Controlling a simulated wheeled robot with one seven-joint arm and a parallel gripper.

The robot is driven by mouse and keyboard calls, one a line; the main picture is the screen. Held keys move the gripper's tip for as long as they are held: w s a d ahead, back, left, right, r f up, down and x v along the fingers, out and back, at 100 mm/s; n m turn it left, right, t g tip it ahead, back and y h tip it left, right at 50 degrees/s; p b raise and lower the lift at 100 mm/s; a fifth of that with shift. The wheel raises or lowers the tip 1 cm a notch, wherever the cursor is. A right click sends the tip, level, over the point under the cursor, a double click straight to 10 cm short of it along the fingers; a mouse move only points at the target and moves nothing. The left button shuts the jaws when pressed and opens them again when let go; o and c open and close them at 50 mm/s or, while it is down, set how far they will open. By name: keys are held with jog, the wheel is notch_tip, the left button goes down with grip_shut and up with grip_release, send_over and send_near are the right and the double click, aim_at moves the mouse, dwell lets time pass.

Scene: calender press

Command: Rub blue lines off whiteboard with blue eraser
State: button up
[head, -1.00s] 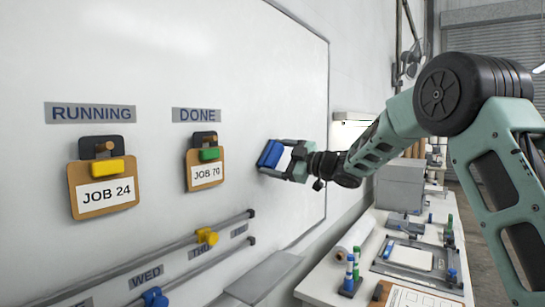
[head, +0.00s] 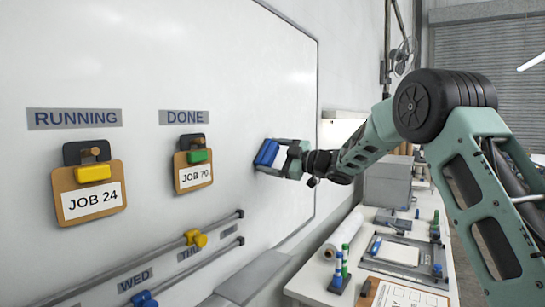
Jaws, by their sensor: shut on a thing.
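The whiteboard (head: 215,65) fills the left and middle of the head view. My gripper (head: 279,157) is shut on the blue eraser (head: 266,153) at the board's right part, right of the JOB 70 clipboard. The eraser's blue back shows; its face is toward the board, and I cannot tell for sure whether it touches. No blue drawn lines show on the visible board; the patch behind the eraser and gripper is hidden.
The JOB 24 clipboard (head: 91,193) and JOB 70 clipboard (head: 193,170) hang left of my gripper. Rails with a yellow slider (head: 196,238) and a blue slider (head: 144,299) run below. A bench at lower right holds a paper roll (head: 343,235), markers (head: 345,259) and a grey box (head: 388,183).

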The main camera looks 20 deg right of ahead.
jog(key=shift+s+a+r+b+v, duration=0.1)
jog(key=shift+b+v, duration=0.4)
jog(key=shift+v, duration=0.9)
jog(key=shift+s+a+r+b+v, duration=0.15)
jog(key=shift+b+v, duration=0.3)
jog(key=shift+v, duration=1)
jog(key=shift+d, duration=0.1)
jog(key=shift+b+v, duration=0.55)
jog(key=shift+v, duration=0.85)
jog(key=shift+s+r, duration=0.1)
